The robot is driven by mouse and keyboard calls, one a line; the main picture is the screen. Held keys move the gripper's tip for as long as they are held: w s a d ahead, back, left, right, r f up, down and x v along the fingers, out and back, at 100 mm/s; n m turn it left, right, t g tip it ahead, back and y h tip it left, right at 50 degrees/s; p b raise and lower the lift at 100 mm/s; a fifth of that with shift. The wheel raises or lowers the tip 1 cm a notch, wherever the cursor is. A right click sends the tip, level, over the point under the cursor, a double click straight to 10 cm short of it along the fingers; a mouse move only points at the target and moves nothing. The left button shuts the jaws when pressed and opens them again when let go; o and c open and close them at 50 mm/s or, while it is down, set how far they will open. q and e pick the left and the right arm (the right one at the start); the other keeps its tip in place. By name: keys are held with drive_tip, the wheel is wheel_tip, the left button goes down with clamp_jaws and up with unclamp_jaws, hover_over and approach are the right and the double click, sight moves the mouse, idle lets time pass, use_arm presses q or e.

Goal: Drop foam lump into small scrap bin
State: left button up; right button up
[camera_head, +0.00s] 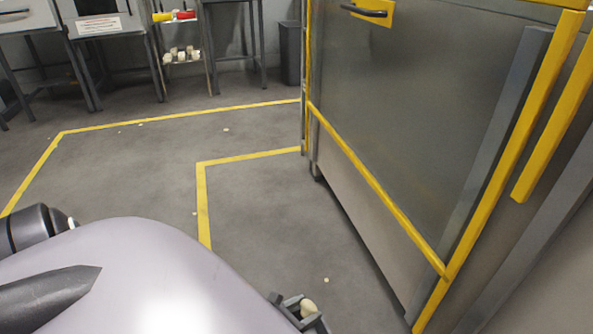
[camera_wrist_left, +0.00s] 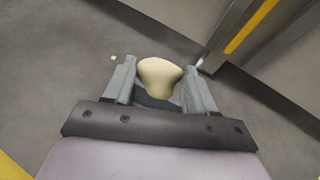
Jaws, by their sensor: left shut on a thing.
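A cream-coloured foam lump (camera_wrist_left: 160,76) sits between the fingers of my left gripper (camera_wrist_left: 160,88) in the left wrist view. The gripper is shut on it, with a finger on each side. In the head view the foam lump (camera_head: 308,307) shows at the bottom edge with my left gripper (camera_head: 300,312), held above the grey floor. A dark bin (camera_head: 291,53) stands at the back by the wall, left of the large machine; I cannot tell if it is the small scrap bin. My right gripper does not show.
A large grey machine (camera_head: 415,110) with yellow edging fills the right side. Yellow lines (camera_head: 203,205) mark the floor, where small crumbs (camera_head: 326,280) lie scattered. Tables and a small shelf (camera_head: 183,58) with pale lumps stand at the back. The middle floor is mostly clear.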

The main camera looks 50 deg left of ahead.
use_arm(q)
wheel_tip(320, 180, down, 11)
drive_tip(key=s+b, duration=0.2)
drive_tip(key=b, duration=0.4)
drive_tip(key=shift+a+f+b, duration=0.15)
drive_tip(key=shift+a+b, duration=0.15)
drive_tip(key=shift+a, duration=0.05)
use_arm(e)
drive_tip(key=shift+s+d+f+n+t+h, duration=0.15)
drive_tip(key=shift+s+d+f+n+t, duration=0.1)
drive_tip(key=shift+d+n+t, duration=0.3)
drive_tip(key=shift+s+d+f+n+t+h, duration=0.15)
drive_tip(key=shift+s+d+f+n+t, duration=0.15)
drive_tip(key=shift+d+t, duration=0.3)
use_arm(q)
drive_tip(key=o, duration=1.1)
drive_tip(key=p+v, duration=0.2)
drive_tip(key=v, duration=0.5)
drive_tip(key=shift+p, duration=0.4)
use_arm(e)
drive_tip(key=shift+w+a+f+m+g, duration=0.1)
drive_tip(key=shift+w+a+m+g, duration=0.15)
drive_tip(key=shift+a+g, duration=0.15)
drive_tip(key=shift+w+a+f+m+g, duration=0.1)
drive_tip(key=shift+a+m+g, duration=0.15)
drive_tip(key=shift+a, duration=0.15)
